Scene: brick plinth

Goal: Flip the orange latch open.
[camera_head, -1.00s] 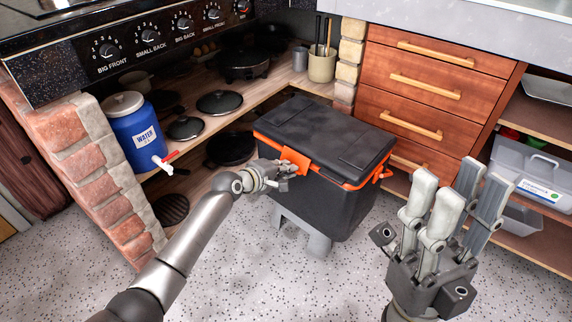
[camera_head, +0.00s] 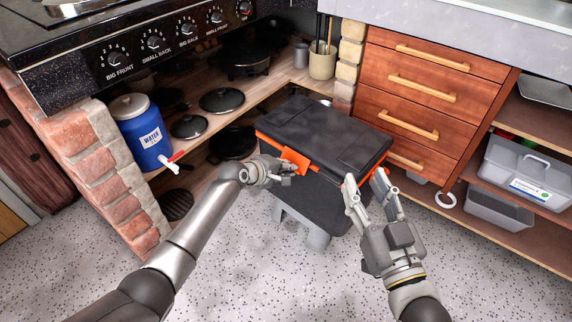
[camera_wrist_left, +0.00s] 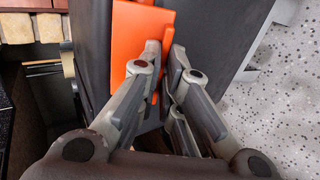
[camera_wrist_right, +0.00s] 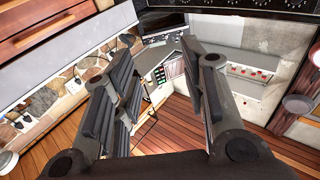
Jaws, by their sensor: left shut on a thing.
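The orange latch (camera_head: 294,157) is on the front of a black box with an orange rim (camera_head: 325,135). The box's lid is closed. My left gripper (camera_head: 288,169) is at the latch's lower edge, shut on it. In the left wrist view, the latch (camera_wrist_left: 140,35) runs down to my left fingers (camera_wrist_left: 166,62), which hide its lower end. My right gripper (camera_head: 366,178) is near the box's right front corner, fingers apart and empty. It hides part of that side. In the right wrist view, my right fingers (camera_wrist_right: 165,65) have nothing between them.
The box stands on grey supports above a speckled floor. A blue water jug (camera_head: 142,132) and dark pan lids (camera_head: 222,100) are on the wooden shelf at left. Wooden drawers (camera_head: 415,90) are behind the box. Clear bins (camera_head: 525,170) are at right. The front floor is open.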

